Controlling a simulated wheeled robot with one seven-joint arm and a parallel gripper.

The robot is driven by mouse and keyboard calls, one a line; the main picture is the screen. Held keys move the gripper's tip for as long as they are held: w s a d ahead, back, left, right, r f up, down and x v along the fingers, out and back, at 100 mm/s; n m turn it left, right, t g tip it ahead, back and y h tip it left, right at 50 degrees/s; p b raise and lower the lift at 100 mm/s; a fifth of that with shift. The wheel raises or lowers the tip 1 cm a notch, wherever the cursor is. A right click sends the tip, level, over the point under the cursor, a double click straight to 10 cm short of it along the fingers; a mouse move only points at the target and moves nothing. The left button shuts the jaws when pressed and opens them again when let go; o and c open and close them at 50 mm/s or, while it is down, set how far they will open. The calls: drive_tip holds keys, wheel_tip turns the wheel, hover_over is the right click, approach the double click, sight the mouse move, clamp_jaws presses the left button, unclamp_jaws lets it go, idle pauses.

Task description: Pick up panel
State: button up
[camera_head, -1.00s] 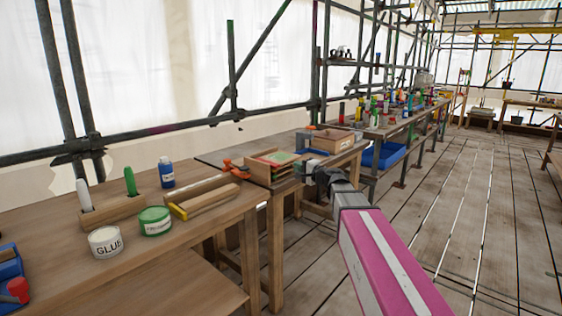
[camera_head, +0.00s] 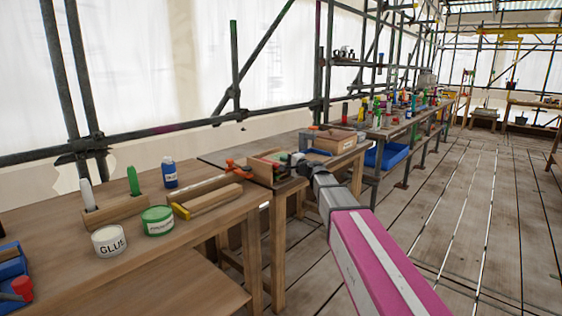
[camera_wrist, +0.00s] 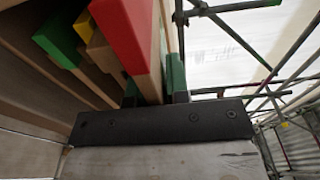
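Several wooden panels stand in a small wooden rack (camera_head: 262,170) on the bench. In the wrist view, one panel has a red end (camera_wrist: 122,38), and beside it are panels with a yellow end (camera_wrist: 84,27) and a green end (camera_wrist: 57,42). My gripper (camera_wrist: 156,92) is at the red-ended panel, with one finger on either side of its lower part. A narrow gap shows between the panel and the right finger, so the gripper looks open. In the head view my gripper (camera_head: 297,163) is at the rack's right side and hides part of it.
An orange-ended clamp (camera_head: 232,166) and a wooden block (camera_head: 213,198) lie left of the rack. A glue tin (camera_head: 109,241), a green tin (camera_head: 158,221) and a blue bottle (camera_head: 169,173) stand nearer. A wooden box (camera_head: 333,142) is behind my gripper. Scaffold poles run along the wall.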

clamp_jaws()
drive_tip(key=shift+r, duration=0.45)
wheel_tip(320, 180, up, 3)
drive_tip(key=shift+r, duration=0.15)
drive_tip(key=s+a+r, duration=0.6)
drive_tip(key=s+r, duration=0.1)
drive_tip(key=s, duration=0.2)
drive_tip(key=w+d+m+t+h, duration=0.2)
drive_tip(key=d+h, duration=0.4)
drive_tip(key=d, duration=0.9)
drive_tip(key=w+d+m+t+h, duration=0.3)
drive_tip(key=d+m+h, duration=0.4)
drive_tip(key=d, duration=0.8)
drive_tip(key=shift+w+d+f+m+t, duration=0.15)
drive_tip(key=shift+w+d+m+t, duration=0.2)
drive_tip(key=shift+t, duration=0.15)
